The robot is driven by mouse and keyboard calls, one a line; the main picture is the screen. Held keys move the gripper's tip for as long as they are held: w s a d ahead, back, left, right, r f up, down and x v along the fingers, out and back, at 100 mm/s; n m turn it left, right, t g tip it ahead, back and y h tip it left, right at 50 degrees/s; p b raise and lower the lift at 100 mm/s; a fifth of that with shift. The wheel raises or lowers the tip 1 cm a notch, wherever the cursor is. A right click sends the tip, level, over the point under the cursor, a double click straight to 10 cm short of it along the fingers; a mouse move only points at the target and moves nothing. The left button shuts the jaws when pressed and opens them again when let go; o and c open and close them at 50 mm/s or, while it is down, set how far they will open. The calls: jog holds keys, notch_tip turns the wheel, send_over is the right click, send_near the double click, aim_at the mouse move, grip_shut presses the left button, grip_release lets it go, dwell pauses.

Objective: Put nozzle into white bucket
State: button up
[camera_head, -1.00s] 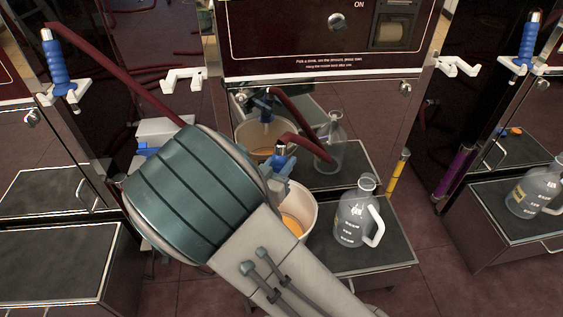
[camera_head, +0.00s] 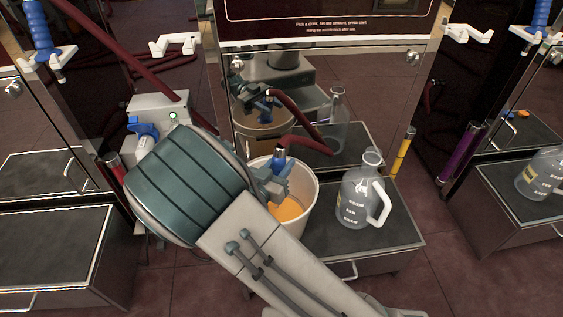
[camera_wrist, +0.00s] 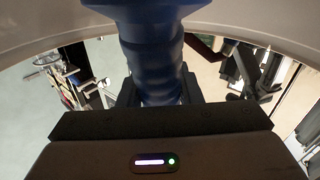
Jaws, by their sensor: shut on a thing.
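My gripper (camera_head: 272,187) is shut on the blue nozzle (camera_head: 279,160), which has a dark red hose at its top. In the head view the nozzle is at the opening of the white bucket (camera_head: 305,205); its lower end is hidden by my gripper and arm. Orange liquid (camera_head: 288,209) shows inside the bucket. In the wrist view the blue grip of the nozzle (camera_wrist: 152,55) stands between the dark jaws, and a pale curved rim crosses the top. I cannot tell how deep the nozzle's tip is.
A clear jug (camera_head: 356,200) stands right of the bucket on a dark-topped cabinet (camera_head: 400,225). The mirrored machine front (camera_head: 335,85) rises close behind. White holders (camera_head: 467,32) stick out at its sides. Another blue nozzle (camera_head: 38,28) hangs at the left.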

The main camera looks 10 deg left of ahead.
jog(key=shift+s+f, duration=0.2)
jog(key=shift+f, duration=0.45)
jog(key=shift+s+d+f, duration=0.1)
jog(key=shift+s+d, duration=0.05)
jog(key=shift+d, duration=0.05)
jog(key=o, duration=1.2)
jog(key=shift+w+r+p, duration=0.3)
jog(key=shift+r+p, duration=0.55)
jog(key=shift+p, duration=0.25)
jog(key=r+p, duration=0.5)
jog(key=r, duration=0.2)
jog(key=r+p, duration=0.6)
jog(key=shift+a+r+p, duration=0.2)
jog(key=shift+r+p, duration=0.1)
jog(key=shift+r, duration=0.05)
